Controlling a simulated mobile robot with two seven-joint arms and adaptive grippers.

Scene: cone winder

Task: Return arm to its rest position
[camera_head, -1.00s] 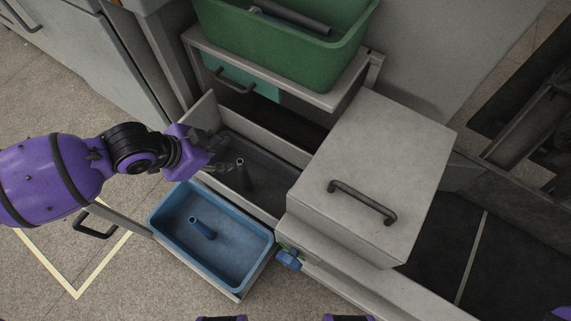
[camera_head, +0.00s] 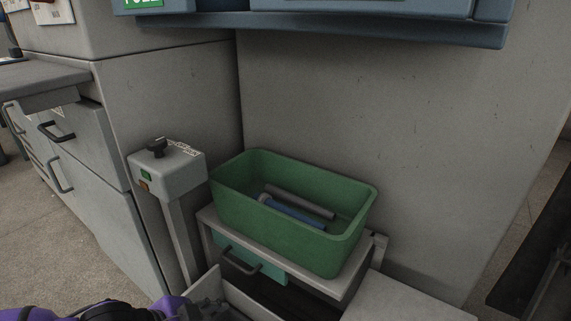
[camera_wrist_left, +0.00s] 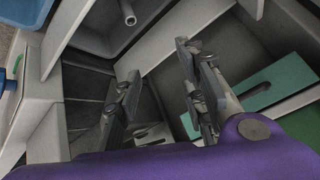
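My left arm (camera_head: 100,310) shows at the bottom edge of the head view, purple and black, cut off by the frame. Its gripper (camera_head: 205,308) is beside the open grey drawer and partly cut off. In the left wrist view the two fingers of the left gripper (camera_wrist_left: 158,65) are apart with nothing held between them. They are over the grey drawer compartment (camera_wrist_left: 85,90). My right arm and gripper are not in view.
A green bin (camera_head: 300,230) holding a blue tube (camera_head: 292,212) and a grey tube (camera_head: 300,200) stands on a grey shelf. A control post (camera_head: 168,172) is left of it.

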